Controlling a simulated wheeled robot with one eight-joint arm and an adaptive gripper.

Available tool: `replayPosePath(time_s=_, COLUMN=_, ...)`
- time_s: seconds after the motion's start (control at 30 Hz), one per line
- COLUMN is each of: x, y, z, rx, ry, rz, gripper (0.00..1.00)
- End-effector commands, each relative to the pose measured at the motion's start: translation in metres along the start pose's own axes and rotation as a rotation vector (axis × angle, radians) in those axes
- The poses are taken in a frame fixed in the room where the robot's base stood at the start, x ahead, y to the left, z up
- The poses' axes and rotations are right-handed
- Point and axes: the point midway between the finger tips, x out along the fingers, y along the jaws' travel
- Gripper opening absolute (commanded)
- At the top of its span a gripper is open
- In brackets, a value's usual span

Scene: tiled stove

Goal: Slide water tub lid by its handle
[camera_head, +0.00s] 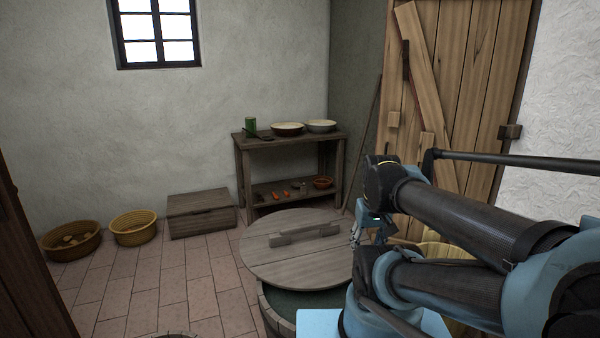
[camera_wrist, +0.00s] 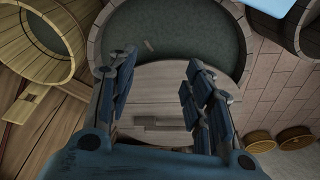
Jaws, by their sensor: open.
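The round wooden water tub lid (camera_head: 290,262) lies over the tub (camera_head: 272,318), shifted toward the back, so dark water shows at the front. Its handle (camera_head: 303,234) is a raised wooden bar across the top. The open water surface (camera_wrist: 185,35) fills the top. My gripper (camera_wrist: 161,63) is open and empty. In the head view my gripper (camera_head: 360,233) is by the lid's right edge, partly hidden by my arm.
A wooden table (camera_head: 290,141) with bowls stands behind the lid. A low chest (camera_head: 202,213) and two yellow baskets (camera_head: 135,228) are to the left. A door (camera_head: 465,90) is at the right. Wooden tubs (camera_wrist: 40,40) flank the water tub. Tiled floor is free at left.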

Motion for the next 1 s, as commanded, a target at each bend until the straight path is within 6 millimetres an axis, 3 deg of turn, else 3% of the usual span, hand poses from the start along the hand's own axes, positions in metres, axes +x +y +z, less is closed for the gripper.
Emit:
replayPosePath(time_s=0.27, x=-0.003, y=0.000, z=-0.004, rx=0.052, ry=-0.001, rz=0.000, gripper=0.46)
replayPosePath(time_s=0.6, x=-0.027, y=-0.005, z=-0.053, rx=0.195, ry=-0.025, rz=-0.004, gripper=0.46)
replayPosePath(time_s=1.0, x=-0.042, y=-0.016, z=-0.119, rx=0.378, ry=-0.055, rz=-0.002, gripper=0.46)
